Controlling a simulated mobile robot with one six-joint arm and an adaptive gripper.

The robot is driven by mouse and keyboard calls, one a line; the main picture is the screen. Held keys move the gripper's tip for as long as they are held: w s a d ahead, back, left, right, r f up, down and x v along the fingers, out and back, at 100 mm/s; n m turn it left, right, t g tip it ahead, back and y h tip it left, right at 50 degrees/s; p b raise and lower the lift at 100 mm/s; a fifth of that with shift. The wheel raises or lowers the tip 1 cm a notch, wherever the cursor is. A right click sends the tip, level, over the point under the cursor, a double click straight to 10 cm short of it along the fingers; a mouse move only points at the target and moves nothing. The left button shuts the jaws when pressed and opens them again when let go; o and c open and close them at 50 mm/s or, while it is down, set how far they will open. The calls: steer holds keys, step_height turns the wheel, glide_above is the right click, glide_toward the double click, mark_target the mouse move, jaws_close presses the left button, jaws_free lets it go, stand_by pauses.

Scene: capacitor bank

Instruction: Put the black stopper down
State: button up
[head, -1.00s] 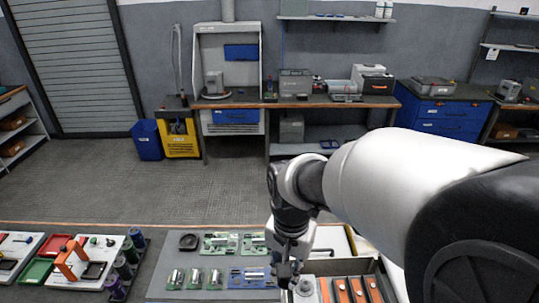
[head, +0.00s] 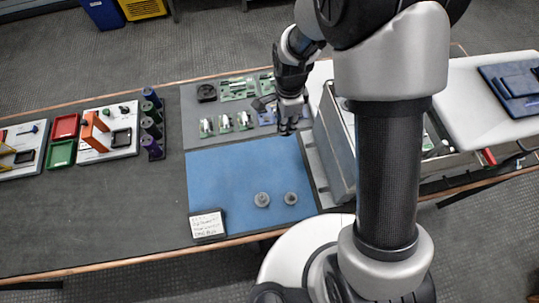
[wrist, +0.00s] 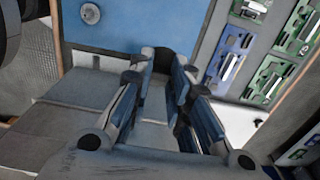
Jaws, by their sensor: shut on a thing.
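My gripper (head: 288,128) is in the head view at the top right of the blue mat (head: 225,170), beside the row of small circuit boards. In the wrist view its two fingers (wrist: 162,72) are close together around a small dark piece (wrist: 163,60) at the tips. It looks like the black stopper, mostly hidden by the fingers. In the head view the stopper cannot be made out. The blue mat also shows in the wrist view (wrist: 130,25), beyond the fingertips.
Two grey round pieces (head: 262,199) stand near the mat's front edge, by a written label (head: 207,225). Green boards (head: 237,88) lie behind the mat. A grey open case (head: 335,150) stands to its right. Most of the mat is bare.

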step_height(320, 180, down, 19)
steer(key=b, duration=0.5)
steer(key=shift+a, duration=0.1)
steer(key=shift+f, duration=0.2)
steer(key=o, duration=0.8)
steer(key=shift+r, duration=0.15)
